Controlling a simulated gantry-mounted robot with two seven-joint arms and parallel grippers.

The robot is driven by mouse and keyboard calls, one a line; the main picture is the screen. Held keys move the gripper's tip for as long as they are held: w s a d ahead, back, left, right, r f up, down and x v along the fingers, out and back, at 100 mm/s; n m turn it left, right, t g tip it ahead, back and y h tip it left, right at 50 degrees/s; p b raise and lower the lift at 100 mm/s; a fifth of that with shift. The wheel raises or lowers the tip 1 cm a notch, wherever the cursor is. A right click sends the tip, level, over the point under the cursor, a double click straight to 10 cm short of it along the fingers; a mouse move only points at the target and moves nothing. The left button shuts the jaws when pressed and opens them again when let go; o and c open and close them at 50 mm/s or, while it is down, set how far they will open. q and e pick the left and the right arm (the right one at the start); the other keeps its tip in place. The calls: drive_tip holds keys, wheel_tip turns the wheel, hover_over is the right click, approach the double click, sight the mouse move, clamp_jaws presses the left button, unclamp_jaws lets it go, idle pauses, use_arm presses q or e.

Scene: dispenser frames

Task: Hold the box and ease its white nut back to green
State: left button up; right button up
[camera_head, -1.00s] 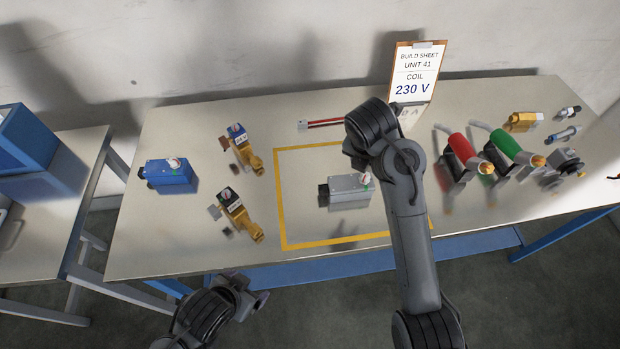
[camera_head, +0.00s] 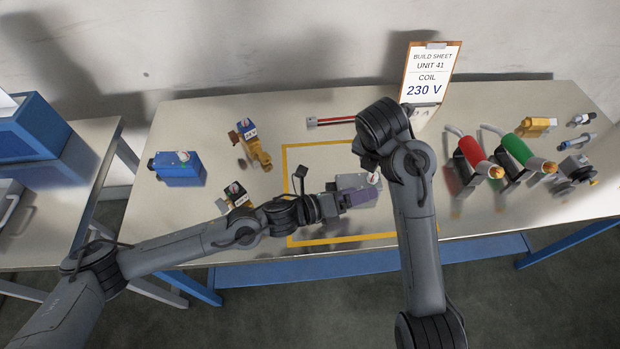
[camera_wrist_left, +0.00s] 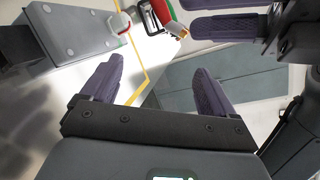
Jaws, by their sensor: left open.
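The grey box (camera_head: 362,184) lies inside the yellow outline on the table, partly covered by my left gripper in the head view. In the left wrist view the box (camera_wrist_left: 72,32) is at upper left. Its white nut (camera_wrist_left: 120,23) shows at the box's end, with a green mark beside it.
A blue box (camera_head: 178,172) and brass valves (camera_head: 254,147) stand on the left, one partly behind my left arm. A red and black cable piece (camera_head: 334,121) lies behind the outline. Red (camera_head: 472,154) and green (camera_head: 520,150) handled tools stand right. The build sheet (camera_head: 430,75) stands at the back.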

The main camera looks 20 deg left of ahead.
sight(337, 183)
use_arm(q)
drive_tip(key=w+a+m+g, duration=0.1)
drive_tip(key=m, duration=0.2)
drive_tip(key=w+a+f+m+g, duration=0.1)
drive_tip(key=a+m, duration=0.1)
drive_tip(key=m, duration=0.1)
drive_tip(key=w+a+m+g, duration=0.1)
drive_tip(key=a+m, duration=0.1)
drive_tip(key=m, duration=0.1)
drive_tip(key=shift+w+f, duration=0.2)
drive_tip(key=shift+f, duration=0.1)
drive_tip(key=a+m+g, duration=0.1)
drive_tip(key=a, duration=0.1)
drive_tip(key=a+f+m, duration=0.1)
drive_tip(key=a+m, duration=0.1)
drive_tip(key=a+f+m+g, duration=0.1)
drive_tip(key=a+m, duration=0.1)
drive_tip(key=a, duration=0.1)
drive_tip(key=shift+w+f+g, duration=0.2)
drive_tip(key=shift+w+g, duration=0.05)
drive_tip(key=shift+g, duration=0.05)
drive_tip(key=shift+d+f+m, duration=0.15)
drive_tip(key=shift+f+m, duration=0.05)
drive_tip(key=shift+m, duration=0.1)
drive_tip(key=x, duration=1)
drive_tip(key=c, duration=1.2)
